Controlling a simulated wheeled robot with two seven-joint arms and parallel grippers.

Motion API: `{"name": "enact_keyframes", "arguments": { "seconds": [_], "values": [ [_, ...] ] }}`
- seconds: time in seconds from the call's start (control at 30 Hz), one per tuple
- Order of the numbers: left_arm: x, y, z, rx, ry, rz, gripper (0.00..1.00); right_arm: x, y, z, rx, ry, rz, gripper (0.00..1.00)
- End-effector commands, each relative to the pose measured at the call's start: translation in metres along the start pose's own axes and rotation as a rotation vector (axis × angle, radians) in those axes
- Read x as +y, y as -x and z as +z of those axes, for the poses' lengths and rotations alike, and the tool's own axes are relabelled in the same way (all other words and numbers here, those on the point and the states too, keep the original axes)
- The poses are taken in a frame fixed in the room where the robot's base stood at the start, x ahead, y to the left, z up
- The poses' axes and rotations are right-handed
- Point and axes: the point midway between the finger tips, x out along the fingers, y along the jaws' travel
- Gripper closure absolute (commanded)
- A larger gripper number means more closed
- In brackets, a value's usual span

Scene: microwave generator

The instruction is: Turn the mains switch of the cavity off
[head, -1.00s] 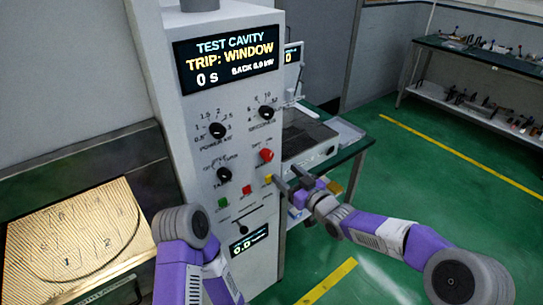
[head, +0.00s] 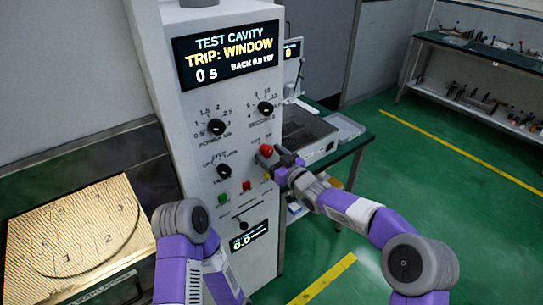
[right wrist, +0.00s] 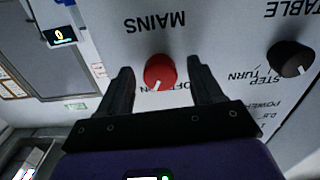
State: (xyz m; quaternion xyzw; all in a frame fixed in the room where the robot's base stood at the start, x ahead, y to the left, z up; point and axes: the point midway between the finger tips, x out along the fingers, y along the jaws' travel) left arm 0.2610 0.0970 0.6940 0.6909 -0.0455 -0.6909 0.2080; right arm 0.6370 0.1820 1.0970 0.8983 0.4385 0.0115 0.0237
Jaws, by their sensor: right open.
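The mains switch (head: 267,150) is a round red knob on the front of the grey test cavity panel (head: 262,205). In the right wrist view the red knob (right wrist: 160,72) sits under the upside-down word MAINS, with a white pointer mark on its lower edge. The OFF/ON lettering beside it is partly covered. My right gripper (head: 272,158) is at the knob. Its two fingers stand open on either side of the knob, with a visible gap at each side. My left arm shows at the lower left in the head view, but its gripper is out of view.
Black dials (head: 217,127) and green and red buttons (head: 223,198) share the panel. A display (head: 228,55) above reads TRIP: WINDOW. A yellow-lit turntable plate (head: 75,235) is at left. A green bench (head: 345,160) stands behind my right arm. The green floor at right is clear.

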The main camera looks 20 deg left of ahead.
Motion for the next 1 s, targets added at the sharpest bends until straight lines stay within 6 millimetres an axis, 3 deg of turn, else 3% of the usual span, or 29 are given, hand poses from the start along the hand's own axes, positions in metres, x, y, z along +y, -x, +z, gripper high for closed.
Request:
{"name": "enact_keyframes", "arguments": {
  "seconds": [0.07,0.43,0.73,1.0],
  "values": [
    [0.0,0.0,0.0,0.0,0.0,0.0,0.57,0.0,0.0,0.0,0.0,0.0,0.0,0.34],
    [0.0,0.0,0.0,0.0,0.0,0.0,0.57,0.0,0.0,0.0,0.0,0.0,0.0,0.91],
    [-0.002,-0.005,0.0,0.0,0.0,0.0,0.57,0.0,0.0,0.001,0.001,0.04,0.0,0.91],
    [-0.008,-0.022,-0.001,0.0,0.0,0.0,0.57,0.0,0.0,0.003,0.002,0.203,0.0,0.91]
  ]
}}
